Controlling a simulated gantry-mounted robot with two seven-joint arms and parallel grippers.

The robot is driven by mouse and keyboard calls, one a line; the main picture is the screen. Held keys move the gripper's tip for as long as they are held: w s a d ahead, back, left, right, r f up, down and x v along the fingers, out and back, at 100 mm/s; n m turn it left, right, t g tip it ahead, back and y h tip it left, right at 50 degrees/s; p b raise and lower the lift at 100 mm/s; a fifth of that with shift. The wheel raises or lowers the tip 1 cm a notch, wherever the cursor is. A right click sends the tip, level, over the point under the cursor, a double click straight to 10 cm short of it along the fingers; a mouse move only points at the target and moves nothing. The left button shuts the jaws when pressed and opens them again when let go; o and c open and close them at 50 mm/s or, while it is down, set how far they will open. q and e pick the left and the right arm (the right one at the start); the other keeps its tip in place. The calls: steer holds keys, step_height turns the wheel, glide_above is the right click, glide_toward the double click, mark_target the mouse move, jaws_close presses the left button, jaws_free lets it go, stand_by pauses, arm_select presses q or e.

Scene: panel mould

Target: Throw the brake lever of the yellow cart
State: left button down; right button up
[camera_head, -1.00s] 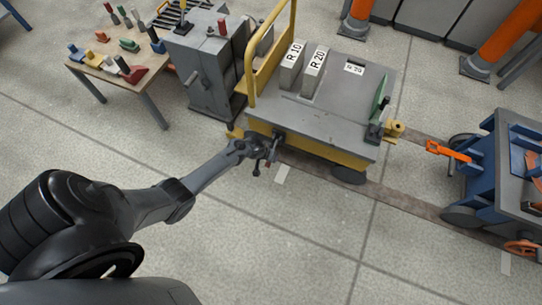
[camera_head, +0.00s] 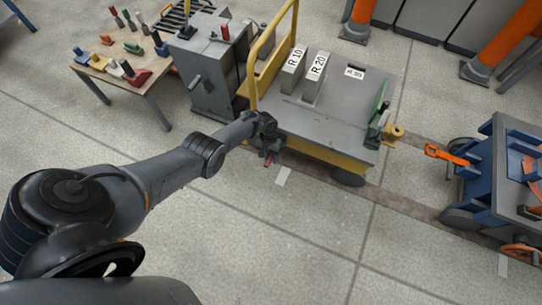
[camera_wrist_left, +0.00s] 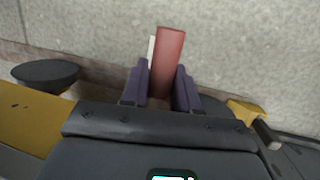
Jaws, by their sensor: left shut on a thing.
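The yellow cart (camera_head: 345,119) stands with its grey deck up, carrying blocks marked R 10 and R 20. My left gripper (camera_head: 269,152) is at its near left side, low beside the yellow frame. In the left wrist view, the gripper's two dark fingers (camera_wrist_left: 162,88) are shut on a red bar-shaped handle (camera_wrist_left: 169,58), which appears to be the brake lever's grip. The red end also shows just below the gripper in the head view (camera_head: 267,163). The lever's pivot is hidden behind the gripper. My right gripper is not in view.
A yellow coupling (camera_head: 394,132) and a green-handled part (camera_head: 381,100) are at the cart's right end. A blue cart (camera_head: 484,165) with an orange hitch (camera_head: 445,155) stands at the right. A grey cabinet (camera_head: 209,78) and a workbench (camera_head: 148,96) are at the left. The front floor is clear.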

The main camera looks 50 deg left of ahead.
arm_select(q)
steer(key=shift+r, duration=0.15)
stand_by(0.3)
steer(key=c, duration=1)
jaws_free()
steer(key=shift+o, duration=0.2)
steer(key=shift+r, duration=0.15)
steer(key=p+v, duration=0.7)
steer(key=v, duration=0.3)
steer(key=shift+w+a+r, duration=0.2)
steer(key=shift+w, duration=0.05)
steer(key=shift+o, duration=0.2)
